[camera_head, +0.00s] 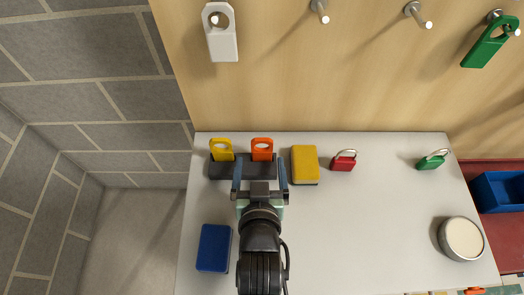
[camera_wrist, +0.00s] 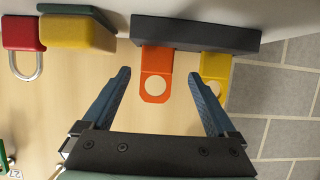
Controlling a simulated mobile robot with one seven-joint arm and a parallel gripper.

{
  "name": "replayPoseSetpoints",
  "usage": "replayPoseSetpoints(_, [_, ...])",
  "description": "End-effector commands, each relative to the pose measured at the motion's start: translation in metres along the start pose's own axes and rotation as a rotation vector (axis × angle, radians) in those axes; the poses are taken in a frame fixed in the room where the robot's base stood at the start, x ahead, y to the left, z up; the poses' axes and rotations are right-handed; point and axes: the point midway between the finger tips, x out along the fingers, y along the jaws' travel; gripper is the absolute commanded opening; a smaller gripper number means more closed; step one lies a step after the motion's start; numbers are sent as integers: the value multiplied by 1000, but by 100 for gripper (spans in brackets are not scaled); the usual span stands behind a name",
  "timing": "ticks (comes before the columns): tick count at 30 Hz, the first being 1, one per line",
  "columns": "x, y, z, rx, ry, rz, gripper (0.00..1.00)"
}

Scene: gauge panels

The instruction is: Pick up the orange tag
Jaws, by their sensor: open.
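The orange tag (camera_head: 262,148) stands upright in a dark holder (camera_head: 230,168) on the white table, to the right of a yellow tag (camera_head: 221,149). In the wrist view the orange tag (camera_wrist: 155,72) has a round hole in its end and lies between the lines of my two fingers, beyond their tips. The yellow tag (camera_wrist: 215,68) is just to its right there, behind the tip of the right finger. My gripper (camera_head: 260,178) is open and empty, in front of the holder; it also shows in the wrist view (camera_wrist: 160,75).
A yellow block (camera_head: 305,165), a red padlock (camera_head: 343,161) and a green padlock (camera_head: 432,161) are to the right. A blue block (camera_head: 214,248) is front left, a round tin (camera_head: 462,239) front right. A white tag (camera_head: 221,32) and a green tag (camera_head: 489,42) hang on the wooden panel.

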Motion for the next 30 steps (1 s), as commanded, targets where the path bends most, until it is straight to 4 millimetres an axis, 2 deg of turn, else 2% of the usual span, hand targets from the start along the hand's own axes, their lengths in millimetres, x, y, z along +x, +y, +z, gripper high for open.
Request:
replayPoseSetpoints(5, [12,2,0,0,2,0,92])
replayPoseSetpoints(13, [47,5,2,0,2,0,92])
replayPoseSetpoints(23, [54,4,3,0,1,0,92])
replayPoseSetpoints(26, [53,4,3,0,1,0,78])
replayPoseSetpoints(30, [53,4,3,0,1,0,53])
